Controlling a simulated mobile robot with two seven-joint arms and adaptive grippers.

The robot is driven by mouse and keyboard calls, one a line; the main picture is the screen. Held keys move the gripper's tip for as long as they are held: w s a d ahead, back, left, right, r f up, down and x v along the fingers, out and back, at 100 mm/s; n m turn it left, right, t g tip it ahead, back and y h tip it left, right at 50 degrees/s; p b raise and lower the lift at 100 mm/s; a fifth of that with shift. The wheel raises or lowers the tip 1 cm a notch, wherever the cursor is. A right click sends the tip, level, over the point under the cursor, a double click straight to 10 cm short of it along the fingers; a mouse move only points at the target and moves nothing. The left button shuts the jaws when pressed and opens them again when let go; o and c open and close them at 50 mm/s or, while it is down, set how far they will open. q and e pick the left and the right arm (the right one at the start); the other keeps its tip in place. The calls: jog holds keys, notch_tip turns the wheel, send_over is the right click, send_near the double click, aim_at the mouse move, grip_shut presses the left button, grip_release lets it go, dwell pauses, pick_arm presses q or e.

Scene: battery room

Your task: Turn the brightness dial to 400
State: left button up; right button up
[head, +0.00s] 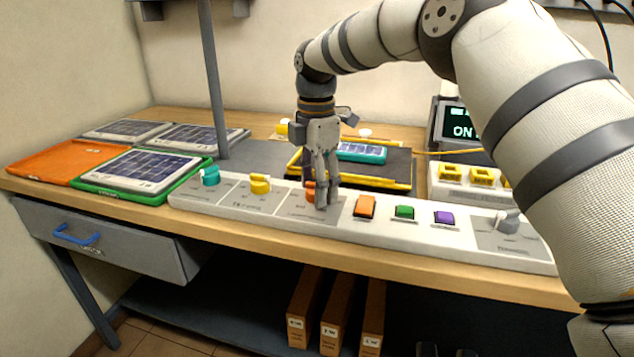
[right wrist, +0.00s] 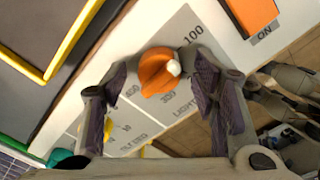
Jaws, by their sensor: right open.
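The orange dial (head: 310,192) sits on the white control panel (head: 335,228), partly hidden behind my right gripper (head: 321,198). In the right wrist view the orange dial (right wrist: 156,73) shows between the two open fingers of my right gripper (right wrist: 160,70), with a visible gap on each side. A white mark is on the dial's right side in that picture. Printed numbers surround it: 100 is at the upper right, 400 at the lower left, and others below are hard to read. The word LIGHT is partly readable. My left gripper is not in view.
A teal dial (head: 210,176) and a yellow dial (head: 260,184) stand left on the panel. Orange (head: 364,207), green (head: 404,212) and purple (head: 444,217) buttons and a grey knob (head: 507,222) are to the right. A display (head: 461,124) reads ON. Solar panels lie at left.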

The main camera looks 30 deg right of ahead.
jog(key=shift+c, duration=0.3)
jog(key=c, duration=1.1)
